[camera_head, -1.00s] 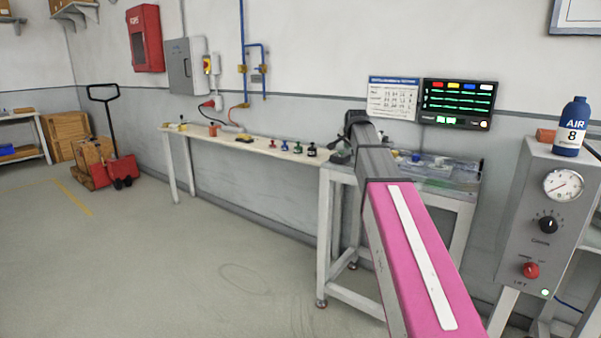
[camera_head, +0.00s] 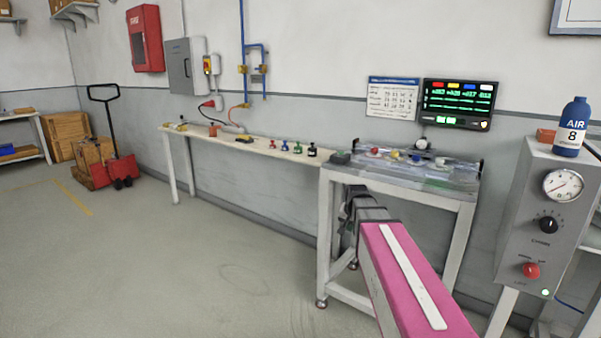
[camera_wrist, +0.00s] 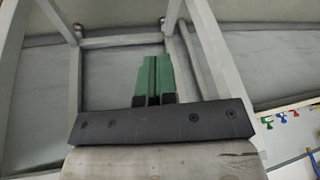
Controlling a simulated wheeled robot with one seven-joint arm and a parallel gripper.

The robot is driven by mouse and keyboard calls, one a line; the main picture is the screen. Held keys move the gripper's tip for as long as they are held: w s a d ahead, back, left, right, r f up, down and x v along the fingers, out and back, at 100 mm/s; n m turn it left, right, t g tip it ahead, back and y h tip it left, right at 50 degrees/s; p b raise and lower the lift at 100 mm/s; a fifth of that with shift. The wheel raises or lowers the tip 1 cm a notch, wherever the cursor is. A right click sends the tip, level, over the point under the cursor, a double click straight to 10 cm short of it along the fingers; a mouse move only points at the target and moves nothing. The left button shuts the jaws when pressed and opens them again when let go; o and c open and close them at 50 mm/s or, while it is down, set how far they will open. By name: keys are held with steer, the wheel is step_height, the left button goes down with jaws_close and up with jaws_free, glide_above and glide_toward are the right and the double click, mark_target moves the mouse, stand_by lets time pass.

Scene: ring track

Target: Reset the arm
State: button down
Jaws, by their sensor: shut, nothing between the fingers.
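My arm (camera_head: 405,280), pink with a white strip, reaches forward from the bottom right of the head view. Its dark end sits low in front of the white-framed bench (camera_head: 400,189), below the bench top. My gripper (camera_wrist: 156,60) shows in the wrist view with its two green fingers together and nothing between them. The fingertips cannot be made out in the head view. Pale frame legs and bars (camera_wrist: 205,55) surround the fingers in the wrist picture; I cannot tell the exact gap.
A clear tray (camera_head: 437,172) with small coloured parts lies on the bench. A long narrow shelf (camera_head: 270,150) with small items runs left along the wall. A grey gauge panel (camera_head: 545,215) with an air bottle (camera_head: 572,127) stands at right. The floor at left is open.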

steer(key=s+f+n+g, duration=0.4)
steer(key=s+f, duration=1.1)
steer(key=s, duration=0.5)
steer(key=shift+f, duration=0.2)
steer(key=shift+a, duration=0.1)
stand_by(1.4)
